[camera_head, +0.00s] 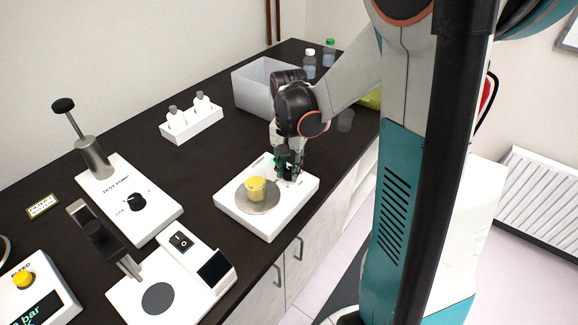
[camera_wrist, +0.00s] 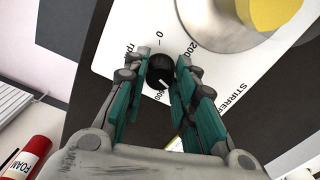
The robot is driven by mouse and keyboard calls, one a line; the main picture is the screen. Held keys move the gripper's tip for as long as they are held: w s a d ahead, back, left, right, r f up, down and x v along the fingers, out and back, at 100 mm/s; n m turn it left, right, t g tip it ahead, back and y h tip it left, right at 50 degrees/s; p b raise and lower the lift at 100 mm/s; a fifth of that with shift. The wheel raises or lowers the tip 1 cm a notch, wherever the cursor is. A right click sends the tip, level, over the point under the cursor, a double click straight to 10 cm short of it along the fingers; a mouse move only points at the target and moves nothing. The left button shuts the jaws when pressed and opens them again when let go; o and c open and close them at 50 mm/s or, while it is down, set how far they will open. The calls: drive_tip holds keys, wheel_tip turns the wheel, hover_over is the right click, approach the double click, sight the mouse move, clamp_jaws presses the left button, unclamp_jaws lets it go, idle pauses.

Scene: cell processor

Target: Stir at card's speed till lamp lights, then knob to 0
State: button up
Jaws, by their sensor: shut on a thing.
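The white stirrer (camera_head: 267,227) stands near the bench's front edge, with a yellow vessel (camera_head: 256,187) on its round metal plate (camera_head: 258,208). In the wrist view, its black knob (camera_wrist: 160,72) sits between the fingertips of my gripper (camera_wrist: 162,62), which is shut on it. Marks for 0, 200 and rpm show around the knob. A pale pointer line shows on the knob, but its exact setting is unclear. In the head view, my gripper (camera_head: 288,168) hides the knob. A small bordered card (camera_head: 42,206) lies at the left; its writing is unreadable. I cannot make out a lit lamp.
Left of the stirrer are a white switch unit (camera_head: 190,262) and the test pump (camera_head: 131,203). A white rack with bottles (camera_head: 191,123) and a grey bin (camera_head: 262,95) stand behind. A red foam can (camera_wrist: 27,158) shows low in the wrist view.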

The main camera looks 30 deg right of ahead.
drive_tip(key=n, duration=1.3)
drive_tip(key=shift+n, duration=0.4)
drive_tip(key=n, duration=0.7)
drive_tip(key=shift+p, duration=0.35)
drive_tip(key=n, duration=0.6)
drive_tip(key=shift+n, duration=0.3)
drive_tip(key=o, duration=1.1)
